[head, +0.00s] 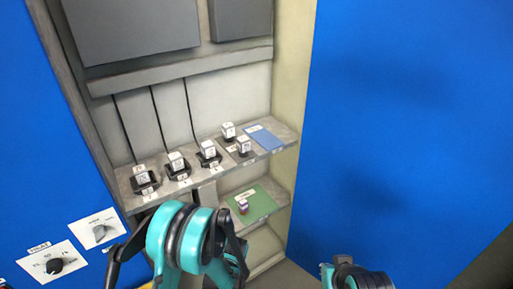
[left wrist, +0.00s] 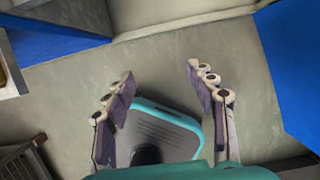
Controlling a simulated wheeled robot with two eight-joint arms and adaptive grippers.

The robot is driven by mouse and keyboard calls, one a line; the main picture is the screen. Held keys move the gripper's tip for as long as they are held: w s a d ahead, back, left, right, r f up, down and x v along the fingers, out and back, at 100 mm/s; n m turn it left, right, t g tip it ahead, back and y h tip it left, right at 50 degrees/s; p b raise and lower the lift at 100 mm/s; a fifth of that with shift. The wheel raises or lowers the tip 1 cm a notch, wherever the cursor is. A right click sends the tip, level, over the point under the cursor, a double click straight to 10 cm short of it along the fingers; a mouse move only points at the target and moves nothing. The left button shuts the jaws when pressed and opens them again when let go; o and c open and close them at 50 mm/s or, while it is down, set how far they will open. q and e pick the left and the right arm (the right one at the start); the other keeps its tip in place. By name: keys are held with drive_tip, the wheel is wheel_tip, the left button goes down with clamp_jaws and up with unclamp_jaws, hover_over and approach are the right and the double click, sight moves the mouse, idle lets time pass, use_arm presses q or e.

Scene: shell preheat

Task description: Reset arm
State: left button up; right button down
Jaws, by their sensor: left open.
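My left gripper (left wrist: 160,88) is open in the left wrist view, with its two rows of finger pads spread apart. Nothing is between the fingers. It points at bare grey floor, with a teal-rimmed grey part that looks like my own base below. In the head view, my left arm (head: 190,240) rises at the bottom in front of the shelves, and I cannot make out its fingertips. My right arm (head: 355,278) shows only as a teal and black link at the bottom edge. Its gripper is out of view.
A shelf (head: 125,182) holds several white cubes, some in black holders, and a blue mat (head: 264,138). A lower shelf has a green mat (head: 262,203) with a small purple-and-white cube (head: 243,206). A knob panel (head: 52,263) is on the left blue wall. A blue wall (head: 400,130) stands right.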

use_arm(q)
drive_tip(key=s+a+r+n+t+h, duration=0.1)
drive_tip(key=s+a+r+n, duration=0.1)
drive_tip(key=r+n, duration=0.65)
drive_tip(key=s+a+r+n+t, duration=0.15)
drive_tip(key=r+n, duration=0.35)
drive_tip(key=r, duration=0.6)
drive_tip(key=s+a+r+n+t, duration=0.1)
drive_tip(key=s+a+r+n, duration=0.1)
drive_tip(key=s+r+n, duration=0.2)
drive_tip(key=s+a+r+n+t+h, duration=0.1)
drive_tip(key=s+r+n, duration=0.4)
drive_tip(key=n, duration=0.6)
drive_tip(key=shift+s+a+n, duration=0.35)
drive_tip(key=shift+s+a, duration=0.15)
drive_tip(key=shift+s, duration=0.9)
